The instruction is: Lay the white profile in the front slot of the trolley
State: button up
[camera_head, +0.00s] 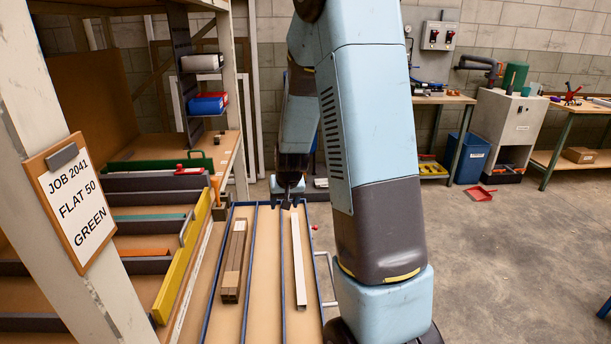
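The white profile (299,262) is a long, thin bar. It lies lengthwise in the right-hand lane of the trolley (264,285), a low, tan-floored tray with dark blue rims and dividers. My gripper (290,203) is at the far end of the trolley, fingers down, close to the far end of the white profile. It is small and dark there, so I cannot tell whether its fingers are apart or touch the profile. The middle lane looks bare. Brown profiles (233,262) lie together in the left lane.
A rack (185,262) with dividers and coloured bars stands left of the trolley, with a yellow board along its edge. A job sign (77,202) reads "JOB 2041 FLAT 50 GREEN". A red dustpan (480,193) lies on the otherwise open floor at right.

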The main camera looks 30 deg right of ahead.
jog(key=s+a+r+n, duration=0.1)
jog(key=s+a+r, duration=0.2)
jog(key=s+r, duration=0.4)
jog(key=s+a+r+n, duration=0.15)
jog(key=s+r, duration=0.35)
jog(key=r, duration=0.5)
jog(key=s+a+r, duration=0.2)
jog(key=s+r, duration=0.2)
jog(key=s, duration=0.5)
jog(key=s+a+r, duration=0.1)
jog(key=s+r, duration=0.3)
jog(key=s, duration=0.4)
jog(key=shift+s+a+n+t+y, duration=0.3)
jog(key=shift+s+a+n+t, duration=0.05)
jog(key=shift+s+t, duration=0.05)
